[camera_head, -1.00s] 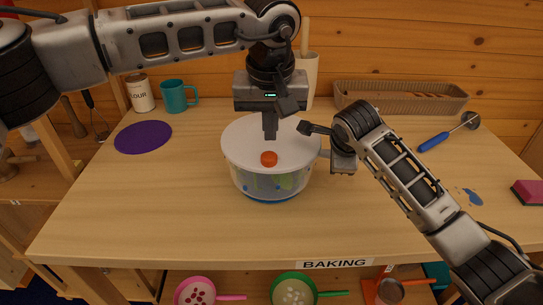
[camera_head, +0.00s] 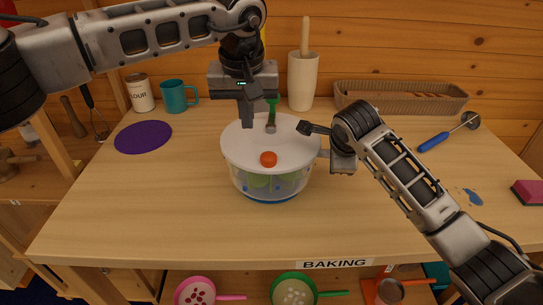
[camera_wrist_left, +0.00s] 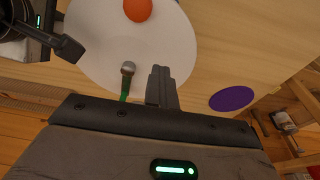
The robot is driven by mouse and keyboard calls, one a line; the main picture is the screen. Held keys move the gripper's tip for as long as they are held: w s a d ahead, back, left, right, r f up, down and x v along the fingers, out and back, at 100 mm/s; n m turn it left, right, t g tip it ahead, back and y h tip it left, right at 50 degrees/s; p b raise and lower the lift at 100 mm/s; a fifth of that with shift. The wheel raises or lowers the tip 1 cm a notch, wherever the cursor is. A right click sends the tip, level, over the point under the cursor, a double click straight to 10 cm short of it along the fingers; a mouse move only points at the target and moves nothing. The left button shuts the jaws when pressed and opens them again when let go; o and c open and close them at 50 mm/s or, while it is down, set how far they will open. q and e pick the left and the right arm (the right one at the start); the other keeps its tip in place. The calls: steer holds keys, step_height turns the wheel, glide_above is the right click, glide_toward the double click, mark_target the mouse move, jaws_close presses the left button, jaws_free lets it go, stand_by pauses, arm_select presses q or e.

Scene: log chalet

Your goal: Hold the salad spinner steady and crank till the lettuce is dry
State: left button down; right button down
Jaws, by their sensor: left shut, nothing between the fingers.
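The salad spinner (camera_head: 240,150) stands upright on the table, with a white lid, a clear bowl showing green lettuce (camera_head: 260,181), and a blue base. An orange knob (camera_head: 268,159) sits at the lid's front. A green crank handle with a grey end (camera_head: 271,117) stands at the lid's back; it also shows in the left wrist view (camera_wrist_left: 126,80). My left gripper (camera_head: 247,122) is shut and empty above the lid, beside the handle and apart from it. My right gripper (camera_head: 322,145) is at the spinner's right side; its grip there is unclear.
Behind stand a flour tin (camera_head: 140,92), a teal mug (camera_head: 179,96), a white crock (camera_head: 303,80) and a beige basket (camera_head: 400,97). A purple mat (camera_head: 143,137) lies left. A blue-handled tool (camera_head: 448,133) and a pink sponge (camera_head: 527,192) lie right. The front is clear.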

mark_target(244, 136)
arm_select(q)
steer(key=shift+w+a, duration=0.25)
steer(key=shift+w, duration=0.45)
steer(key=shift+w+a, duration=0.2)
steer(key=shift+w, duration=0.45)
steer(key=shift+w+a, duration=0.25)
steer(key=shift+w, duration=0.45)
steer(key=c, duration=1)
jaws_free()
step_height(244, 136, up, 7)
steer(key=s, duration=0.1)
steer(key=shift+s, duration=0.2)
